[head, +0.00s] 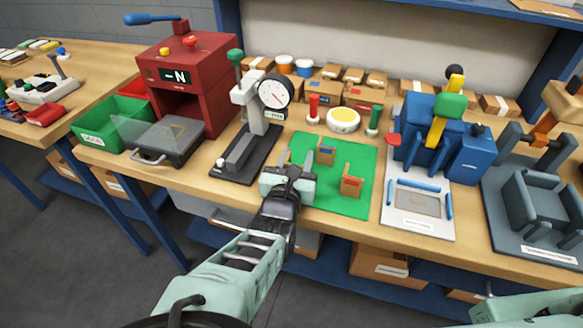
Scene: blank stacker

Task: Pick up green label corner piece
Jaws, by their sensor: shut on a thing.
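My gripper (288,184) is low over the front left corner of the green mat (310,196). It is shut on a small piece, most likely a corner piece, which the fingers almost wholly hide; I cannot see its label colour. Two other tan corner pieces stand upright on the mat. One with a blue mark (325,152) is at the back, beyond my gripper. One with a red mark (351,183) is to the right, apart from my gripper. No green label shows on either of them.
A dial gauge stand (245,135) is close on the left, with a red press (190,75) beyond it. A blue machine with a white plate (418,222) is right of the mat. The mat's middle is clear.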

